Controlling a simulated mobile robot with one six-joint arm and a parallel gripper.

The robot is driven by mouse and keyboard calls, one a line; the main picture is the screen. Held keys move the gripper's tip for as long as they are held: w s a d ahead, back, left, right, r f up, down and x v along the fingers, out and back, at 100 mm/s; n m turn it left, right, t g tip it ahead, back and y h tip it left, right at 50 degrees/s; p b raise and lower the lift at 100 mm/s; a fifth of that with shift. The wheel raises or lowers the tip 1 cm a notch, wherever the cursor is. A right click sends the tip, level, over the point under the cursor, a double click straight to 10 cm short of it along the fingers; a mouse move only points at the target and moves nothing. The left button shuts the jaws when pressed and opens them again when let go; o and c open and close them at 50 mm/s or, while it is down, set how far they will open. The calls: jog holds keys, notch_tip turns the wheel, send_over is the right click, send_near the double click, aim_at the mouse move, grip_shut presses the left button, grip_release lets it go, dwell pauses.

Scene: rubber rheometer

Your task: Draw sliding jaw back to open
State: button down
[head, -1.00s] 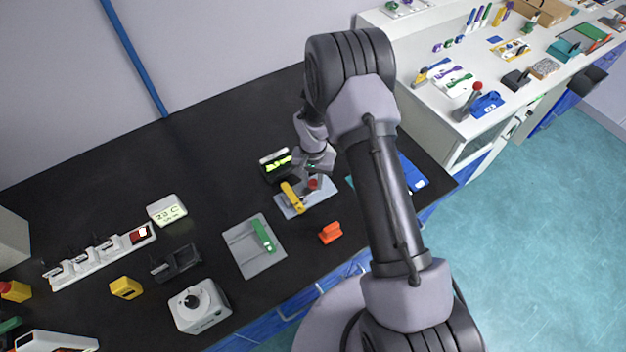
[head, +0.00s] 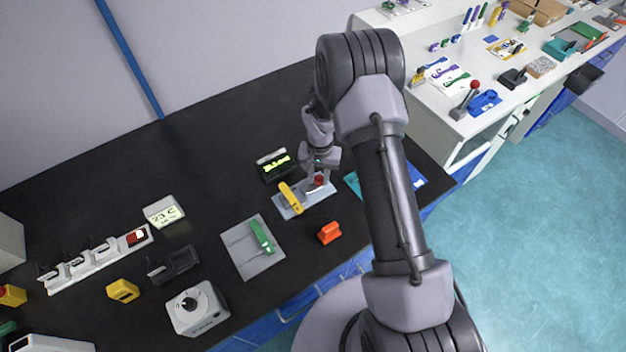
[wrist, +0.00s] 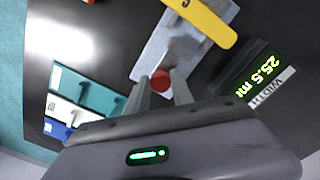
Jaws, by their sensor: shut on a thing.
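The sliding jaw carries a red knob (head: 319,180) and sits at the right end of a light grey base plate (head: 292,211). A yellow piece (head: 290,198) stands across the plate to its left, with a gap between them. In the wrist view the red knob (wrist: 160,82) lies between the fingertips of my gripper (wrist: 162,88), which is shut on it. The yellow piece (wrist: 205,20) and plate (wrist: 150,58) show beyond. A display (head: 273,164) beside the plate also shows in the wrist view (wrist: 255,82), reading 25.5 under a WIDTH label.
An orange-red object (head: 329,232) stands in front of the plate. A grey plate with a green bar (head: 262,237) lies to the left. Teal, white and blue items (wrist: 85,92) lie on the other side of my gripper. Bare black bench (head: 215,145) lies behind.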

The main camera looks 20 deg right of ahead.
aim_at(320, 178)
jog(key=shift+w+d, duration=0.1)
jog(key=shift+d, duration=0.05)
jog(key=c, duration=1.1)
grip_release()
jog(key=shift+d, duration=0.15)
notch_tip(320, 178, up, 18)
jog(key=p, duration=0.3)
jog(key=shift+f, duration=0.25)
